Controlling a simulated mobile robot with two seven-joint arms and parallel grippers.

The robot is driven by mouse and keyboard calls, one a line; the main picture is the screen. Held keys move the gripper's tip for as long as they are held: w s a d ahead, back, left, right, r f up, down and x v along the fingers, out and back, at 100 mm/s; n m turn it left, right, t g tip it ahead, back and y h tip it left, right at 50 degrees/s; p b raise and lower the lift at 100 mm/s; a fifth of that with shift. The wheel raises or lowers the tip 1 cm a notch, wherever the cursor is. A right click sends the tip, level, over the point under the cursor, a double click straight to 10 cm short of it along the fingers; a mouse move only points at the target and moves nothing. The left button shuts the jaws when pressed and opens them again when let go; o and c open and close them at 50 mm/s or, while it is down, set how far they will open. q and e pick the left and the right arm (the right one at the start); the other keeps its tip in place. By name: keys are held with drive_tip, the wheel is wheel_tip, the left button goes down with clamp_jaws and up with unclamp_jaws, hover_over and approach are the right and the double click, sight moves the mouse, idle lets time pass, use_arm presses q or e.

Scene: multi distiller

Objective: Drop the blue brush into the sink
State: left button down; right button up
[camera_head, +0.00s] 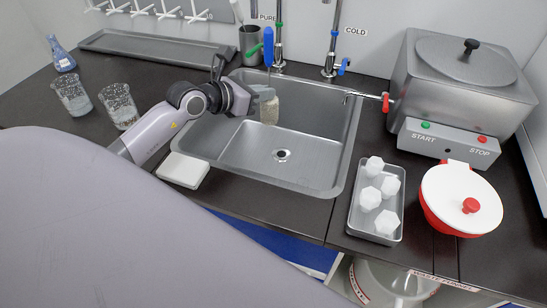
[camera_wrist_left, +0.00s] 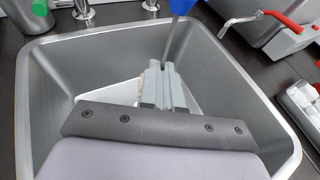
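The blue brush is upright over the sink, its blue handle (camera_head: 268,47) at the top and its pale bristles (camera_head: 269,110) hanging below. My left gripper (camera_head: 264,93) comes in from the left and is shut on the brush's shaft between handle and bristles. In the left wrist view the fingers (camera_wrist_left: 163,85) are close together around the shaft, with the blue handle (camera_wrist_left: 182,6) rising above them. The metal sink (camera_head: 240,153) is empty apart from the brush hanging within its outline, with the drain visible. My right gripper is not in view.
Wet glasses (camera_head: 119,105) and a blue bottle (camera_head: 62,55) stand left. A white block (camera_head: 183,170) sits by the sink's front left corner. Faucets (camera_head: 332,55) rise behind. A tray (camera_head: 355,215) of white pieces, a red-white pot (camera_head: 460,195) and a metal machine (camera_head: 458,92) stand right.

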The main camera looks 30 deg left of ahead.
use_arm(q)
drive_tip(key=c, duration=1.3)
unclamp_jaws()
drive_tip(key=shift+o, duration=0.2)
drive_tip(key=v, duration=0.7)
drive_tip(key=shift+b, duration=0.35)
